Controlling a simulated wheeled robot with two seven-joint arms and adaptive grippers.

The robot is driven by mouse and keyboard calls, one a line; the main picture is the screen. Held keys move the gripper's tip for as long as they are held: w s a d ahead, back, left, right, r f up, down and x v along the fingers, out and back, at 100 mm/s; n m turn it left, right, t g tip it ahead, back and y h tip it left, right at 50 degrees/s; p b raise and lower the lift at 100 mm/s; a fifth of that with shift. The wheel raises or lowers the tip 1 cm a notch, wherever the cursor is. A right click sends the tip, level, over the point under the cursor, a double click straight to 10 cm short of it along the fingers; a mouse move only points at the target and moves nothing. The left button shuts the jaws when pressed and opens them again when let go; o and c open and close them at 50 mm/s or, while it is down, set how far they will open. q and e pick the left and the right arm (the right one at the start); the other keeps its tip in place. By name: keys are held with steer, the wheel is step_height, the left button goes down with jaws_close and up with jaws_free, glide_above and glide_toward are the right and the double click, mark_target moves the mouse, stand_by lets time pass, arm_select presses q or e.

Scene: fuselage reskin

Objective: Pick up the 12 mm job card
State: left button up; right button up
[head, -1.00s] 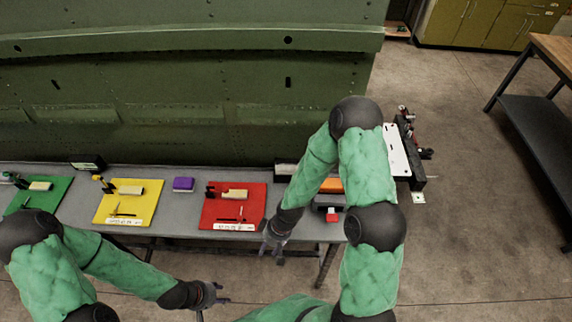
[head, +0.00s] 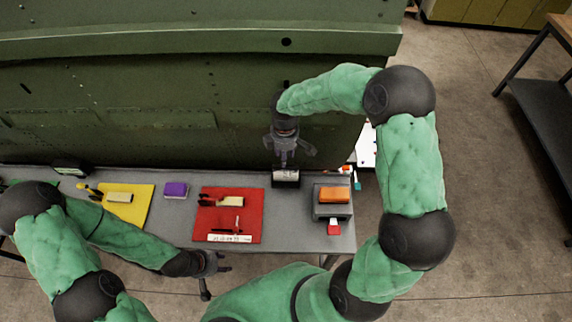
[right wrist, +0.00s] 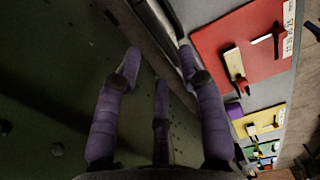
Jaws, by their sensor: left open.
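A small dark holder (head: 286,184) with a pale card-like face (head: 286,174) stands at the back edge of the bench. The print on it is too small to read, so I cannot tell whether it is the 12 mm job card. My right gripper (head: 289,155) is just above and behind it, pointing down with fingers spread. In the right wrist view the right gripper's fingers (right wrist: 158,68) are apart, with nothing seen between them. My left gripper (head: 217,281) is open and empty in front of the bench.
The grey bench (head: 284,220) carries a red mat (head: 255,222), a yellow mat (head: 141,208), a purple block (head: 176,190) and a grey box with an orange block (head: 334,194). The green fuselage panel (head: 150,100) rises close behind the right gripper.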

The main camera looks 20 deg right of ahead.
mark_target(286, 171)
steer(key=f, duration=1)
steer(key=shift+s+d+b, duration=0.15)
steer(key=shift+s+b, duration=0.15)
steer(key=shift+w+f, duration=0.1)
steer(key=shift+f, duration=0.05)
jaws_close()
